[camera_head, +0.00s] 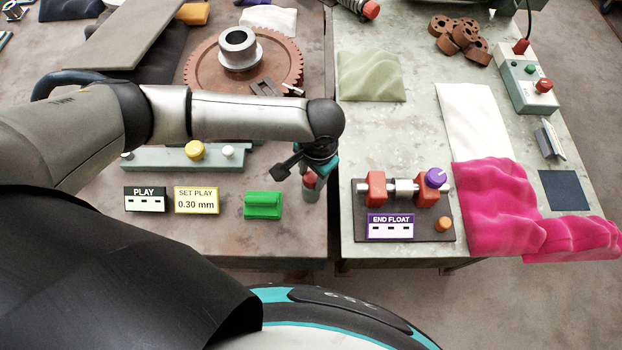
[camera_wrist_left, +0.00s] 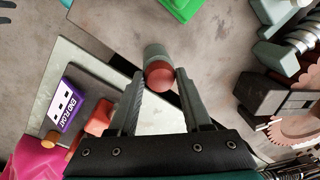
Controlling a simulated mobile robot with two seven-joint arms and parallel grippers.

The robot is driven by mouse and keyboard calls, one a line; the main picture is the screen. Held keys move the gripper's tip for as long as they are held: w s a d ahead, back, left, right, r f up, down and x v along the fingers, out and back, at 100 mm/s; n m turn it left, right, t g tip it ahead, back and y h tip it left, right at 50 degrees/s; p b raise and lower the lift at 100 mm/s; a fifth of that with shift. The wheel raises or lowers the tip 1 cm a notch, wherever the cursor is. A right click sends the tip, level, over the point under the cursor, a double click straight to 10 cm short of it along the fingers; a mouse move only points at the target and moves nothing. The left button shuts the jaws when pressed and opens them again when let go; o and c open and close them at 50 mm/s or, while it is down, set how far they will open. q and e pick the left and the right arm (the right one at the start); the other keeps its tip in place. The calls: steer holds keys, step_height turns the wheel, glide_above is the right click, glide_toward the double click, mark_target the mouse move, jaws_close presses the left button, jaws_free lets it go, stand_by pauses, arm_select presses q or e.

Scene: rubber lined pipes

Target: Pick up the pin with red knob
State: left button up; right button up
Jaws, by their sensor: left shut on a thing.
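The pin with the red knob shows in the left wrist view, its red knob (camera_wrist_left: 160,76) between the tips of my left gripper (camera_wrist_left: 160,85). Its grey-green body extends beyond the knob, away from the gripper. In the head view the red knob (camera_head: 310,180) is just below my left gripper (camera_head: 313,172), near the right edge of the left table, with the grey body under it. My left gripper is shut on the knob. Whether the pin's lower end touches anything is hard to tell. My right gripper is in neither view.
A green block (camera_head: 262,206) lies left of the pin. The END FLOAT fixture (camera_head: 440,232) stands on the right table, past a narrow gap. A long grey-green bar with yellow knob (camera_head: 194,151) and a rust-coloured gear (camera_head: 290,72) lie behind on the left table. Pink cloth (camera_head: 495,205) lies right.

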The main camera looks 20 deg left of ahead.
arm_select(q)
jaws_close()
